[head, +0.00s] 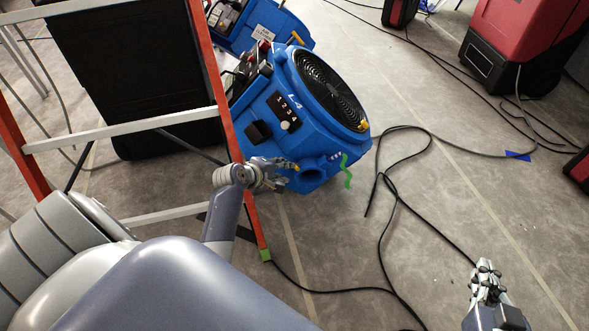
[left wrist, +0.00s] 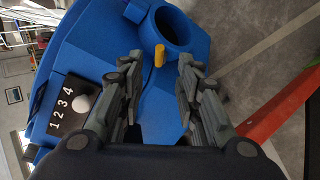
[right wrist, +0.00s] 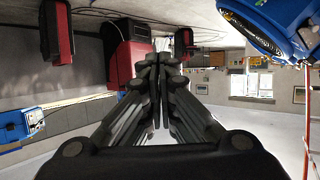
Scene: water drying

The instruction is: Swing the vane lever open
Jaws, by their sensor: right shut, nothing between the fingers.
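The blue blower (head: 275,125), marked L4, stands on the floor. Its yellow vane lever (left wrist: 159,55) sticks up at the rim of the round outlet (left wrist: 180,25) in the left wrist view. My left gripper (head: 284,171) is beside the outlet. In the left wrist view my left gripper (left wrist: 160,76) is open, with the lever between the lines of its fingers and apart from both. Whether the fingertips reach the lever's depth is hard to tell. My right gripper (head: 487,268) is shut and empty over the floor; its fingers meet in the right wrist view (right wrist: 158,62).
An orange ladder (head: 222,85) with pale rungs stands close by my left arm. Black cables (head: 388,180) lie across the floor. A second blue machine (head: 255,22) and a red machine (head: 525,40) stand further back. Floor right of the blower is mostly open.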

